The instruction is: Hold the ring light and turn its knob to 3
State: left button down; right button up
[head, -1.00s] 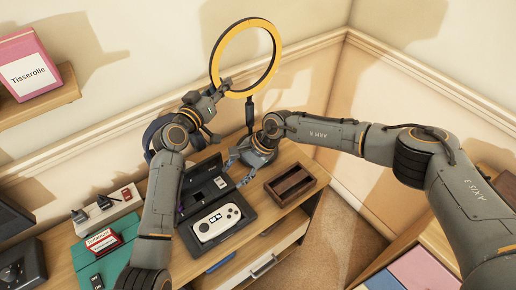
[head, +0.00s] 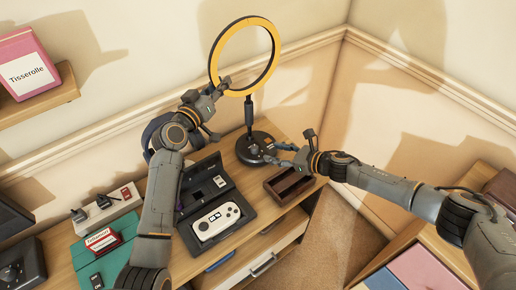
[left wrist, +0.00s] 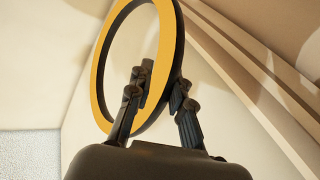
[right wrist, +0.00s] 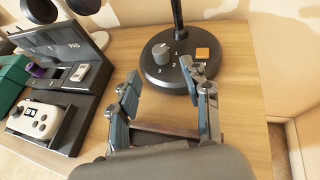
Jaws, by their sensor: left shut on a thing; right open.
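The ring light has a yellow-faced ring (head: 268,75), a dark pole and a round black base (head: 256,148) on the desk. My left gripper (head: 220,88) is shut on the ring's lower left edge; the left wrist view shows its fingers on either side of the ring (left wrist: 104,70). My right gripper (head: 291,143) is open beside the base, on its right. In the right wrist view its open fingers (right wrist: 161,80) face the base, with the grey knob (right wrist: 161,54) beyond them. Small numbers surround the knob; I cannot tell where it points.
A brown wooden tray (head: 290,187) lies just below the right gripper. An open black case (head: 225,190) with a white controller (head: 216,221) stands to the left. The wall is close behind the light; the desk's right edge is near.

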aim_at(257, 149)
jog(key=x, duration=0.8)
grip_shut()
